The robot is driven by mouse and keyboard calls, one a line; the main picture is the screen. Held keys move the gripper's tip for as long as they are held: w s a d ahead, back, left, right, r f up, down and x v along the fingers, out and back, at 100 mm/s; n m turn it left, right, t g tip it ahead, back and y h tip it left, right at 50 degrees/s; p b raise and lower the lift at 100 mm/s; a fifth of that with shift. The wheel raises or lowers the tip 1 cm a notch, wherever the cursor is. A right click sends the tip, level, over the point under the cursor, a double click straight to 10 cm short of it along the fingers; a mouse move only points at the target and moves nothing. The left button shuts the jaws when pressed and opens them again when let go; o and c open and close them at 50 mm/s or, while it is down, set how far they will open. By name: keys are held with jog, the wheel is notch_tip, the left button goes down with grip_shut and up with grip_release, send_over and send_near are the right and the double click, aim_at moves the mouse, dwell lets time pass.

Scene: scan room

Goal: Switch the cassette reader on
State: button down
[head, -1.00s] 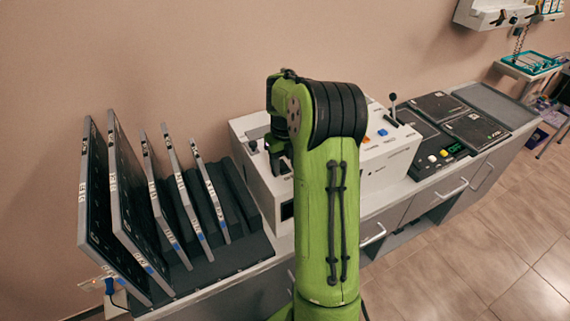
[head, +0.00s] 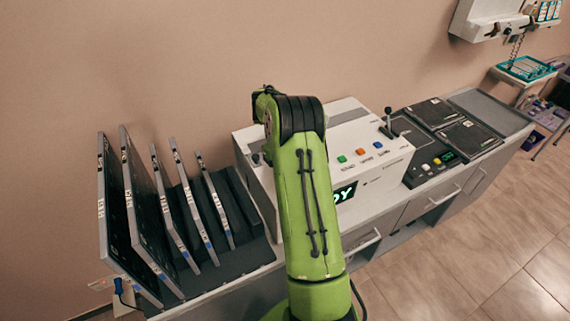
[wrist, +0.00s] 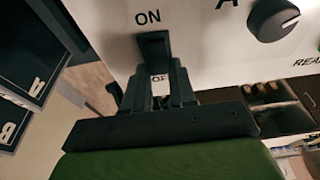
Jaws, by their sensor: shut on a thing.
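The cassette reader (head: 380,172) is a white box on the counter in the head view, partly behind my green arm. Its front display (head: 344,193) is lit, with the letters "DY" showing beside my arm. In the head view my gripper is hidden behind my arm.
A black rack (head: 240,255) with several upright cassettes stands left of the reader. Green, orange and blue buttons (head: 360,152) are on the reader's top. A dark panel device (head: 425,150) stands to its right. The wrist view shows a black dial (wrist: 273,19) close to the switch.

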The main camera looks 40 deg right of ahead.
jog(key=shift+w+r+g+p, duration=0.25)
jog(key=shift+g+p, duration=0.35)
jog(key=shift+p, duration=0.6)
jog(key=shift+d+f+g+p, duration=0.15)
jog(key=shift+g+p, duration=0.15)
jog(key=shift+p, duration=0.2)
jog(key=c, duration=0.9)
grip_release()
jog(key=p+v, duration=0.5)
jog(key=v, duration=0.3)
jog(key=p+v, duration=0.4)
jog(key=v, duration=0.3)
jog(key=shift+d+r+p, duration=0.25)
jog(key=shift+r+p, duration=0.15)
jog(key=shift+w+f, duration=0.1)
jog(key=shift+f, duration=0.05)
